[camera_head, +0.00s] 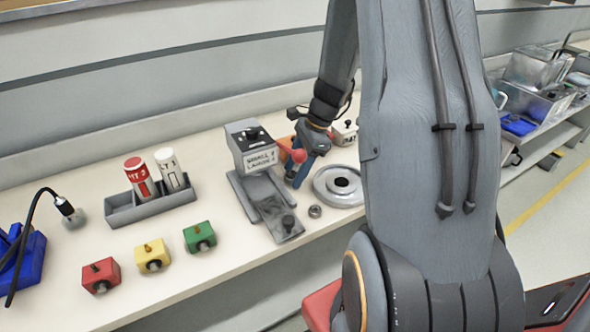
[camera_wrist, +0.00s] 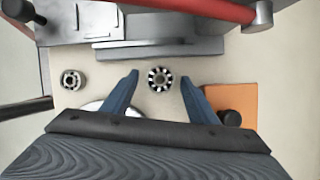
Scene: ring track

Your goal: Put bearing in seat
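A bearing (camera_wrist: 161,78) with a dark and light ring lies on the bench between the open fingers of my gripper (camera_wrist: 160,80) in the wrist view. I cannot tell whether the fingers touch it, but gaps show on both sides. In the head view my gripper (camera_head: 298,178) points down beside the press and hides this bearing. A second bearing (camera_wrist: 71,79) lies to the left in the wrist view; a small ring like it (camera_head: 315,211) lies in front of the press. A round metal disc (camera_head: 326,192) with a dark centre sits right of the gripper. I cannot tell which part is the seat.
The grey press (camera_head: 243,155) with a red-ended lever (camera_head: 298,156) stands close to my gripper. An orange block (camera_wrist: 236,98) is beside the right finger. A grey holder (camera_head: 150,208) with cans and red, yellow and green blocks (camera_head: 200,237) stand left.

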